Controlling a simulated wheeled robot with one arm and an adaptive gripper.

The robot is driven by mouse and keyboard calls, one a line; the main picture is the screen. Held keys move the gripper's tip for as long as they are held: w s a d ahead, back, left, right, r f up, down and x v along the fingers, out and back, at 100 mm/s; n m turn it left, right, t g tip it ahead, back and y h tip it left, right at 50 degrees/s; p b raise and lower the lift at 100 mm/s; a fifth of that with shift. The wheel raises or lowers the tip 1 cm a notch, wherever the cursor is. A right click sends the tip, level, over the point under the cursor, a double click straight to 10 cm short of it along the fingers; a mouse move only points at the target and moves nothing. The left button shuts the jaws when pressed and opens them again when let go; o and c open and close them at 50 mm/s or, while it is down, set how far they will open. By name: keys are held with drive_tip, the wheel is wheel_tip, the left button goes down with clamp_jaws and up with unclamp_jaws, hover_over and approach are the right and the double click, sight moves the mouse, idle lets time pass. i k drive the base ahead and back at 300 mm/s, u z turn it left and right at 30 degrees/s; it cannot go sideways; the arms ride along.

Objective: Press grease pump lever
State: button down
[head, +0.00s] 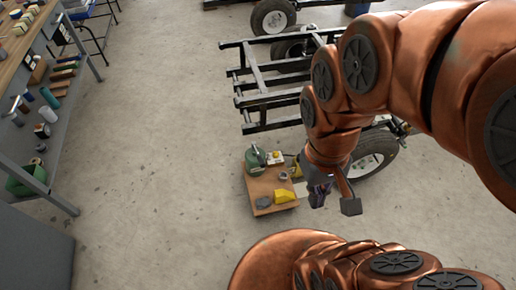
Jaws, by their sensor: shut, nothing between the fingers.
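A small wooden-topped stand (262,186) is on the floor near the middle of the head view. A green can-like object (255,161) stands at its back left corner; it may be the grease pump, but I cannot make out a lever. My gripper (319,196) hangs at the right of the stand, pointing down, with its fingers shut and empty. It appears beside the stand's right edge; whether it touches anything there cannot be told. My wrist hides part of a yellow object (296,170) at the stand's right edge.
The stand also holds a yellow block (284,196) and a dark grey piece (263,202). A black trailer frame (270,85) with a wheel (369,163) is behind. A workbench (48,130) with tools is at left. Floor between bench and stand is clear.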

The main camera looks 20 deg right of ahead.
sight(261, 162)
drive_tip(key=k, duration=0.35)
drive_tip(key=z, duration=1.15)
drive_tip(key=i, duration=1.05)
drive_tip(key=u, duration=2.5)
